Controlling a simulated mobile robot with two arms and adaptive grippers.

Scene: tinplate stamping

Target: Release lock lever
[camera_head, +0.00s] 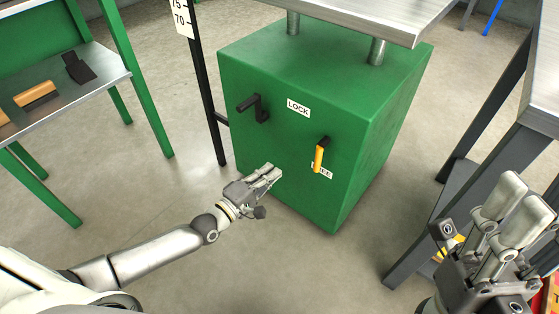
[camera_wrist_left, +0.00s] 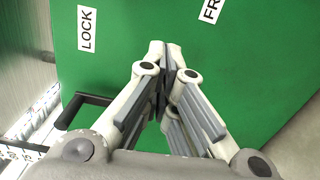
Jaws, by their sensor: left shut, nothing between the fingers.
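The green cabinet (camera_head: 290,150) has two levers on its front. A black lever (camera_head: 257,107) is at the left, beside the LOCK label (camera_head: 298,108). A lever with a yellow handle (camera_head: 319,157) hangs down at the right, partly covering a second label (camera_head: 326,174). My left gripper (camera_head: 273,173) is shut and empty, below the levers in the picture. In the left wrist view its fingertips (camera_wrist_left: 165,50) meet against the green face, with the black lever (camera_wrist_left: 82,104) to the left. My right gripper (camera_head: 518,199) is at the lower right; its opening is unclear.
A metal tabletop (camera_head: 380,12) stands on posts above the cabinet. A green workbench (camera_head: 105,70) is at the far left and a grey table (camera_head: 545,110) at the right. Open floor lies before the cabinet.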

